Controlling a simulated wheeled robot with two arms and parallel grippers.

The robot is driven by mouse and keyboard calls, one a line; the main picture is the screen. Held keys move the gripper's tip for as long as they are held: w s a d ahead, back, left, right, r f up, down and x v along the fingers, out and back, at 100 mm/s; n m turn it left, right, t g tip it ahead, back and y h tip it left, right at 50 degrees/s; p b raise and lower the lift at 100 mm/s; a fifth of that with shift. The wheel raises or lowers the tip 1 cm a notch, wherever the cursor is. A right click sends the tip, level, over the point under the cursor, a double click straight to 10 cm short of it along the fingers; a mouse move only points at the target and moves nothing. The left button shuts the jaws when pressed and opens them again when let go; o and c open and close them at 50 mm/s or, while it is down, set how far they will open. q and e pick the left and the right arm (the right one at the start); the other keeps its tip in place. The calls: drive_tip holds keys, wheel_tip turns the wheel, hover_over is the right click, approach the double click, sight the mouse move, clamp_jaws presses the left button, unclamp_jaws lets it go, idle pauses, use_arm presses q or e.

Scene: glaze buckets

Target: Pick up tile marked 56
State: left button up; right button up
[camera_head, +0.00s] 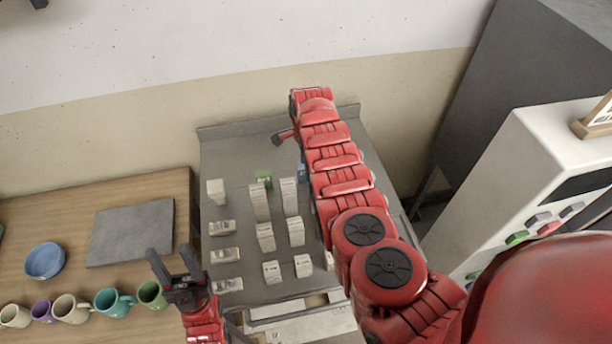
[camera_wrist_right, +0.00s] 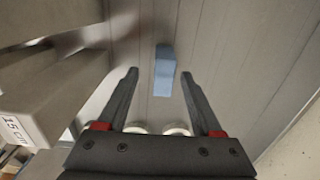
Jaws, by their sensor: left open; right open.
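Several pale tiles (camera_head: 259,203) stand or lie in rows on the grey table. Their markings are too small to read in the head view, so I cannot tell which is 56. A small blue tile (camera_head: 301,172) stands beside my right arm; a blue block also shows in the right wrist view (camera_wrist_right: 165,79), in line with the gap between the fingers. My right gripper (camera_wrist_right: 160,73) is open with nothing gripped. My left gripper (camera_head: 170,252) is open and empty, left of the tiles near the wooden table's right edge.
A green tile (camera_head: 264,177) stands at the back. A pale block with a partly readable label (camera_wrist_right: 18,128) is close on the left in the wrist view. Mugs (camera_head: 112,301), a blue bowl (camera_head: 45,260) and a grey slab (camera_head: 131,233) are on the wooden table (camera_head: 70,222).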

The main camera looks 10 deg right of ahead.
drive_tip(key=f+b, duration=0.4)
drive_tip(key=f, duration=0.1)
drive_tip(key=shift+w, duration=0.25)
drive_tip(key=shift+r, duration=0.15)
drive_tip(key=shift+c, duration=0.2)
clamp_jaws()
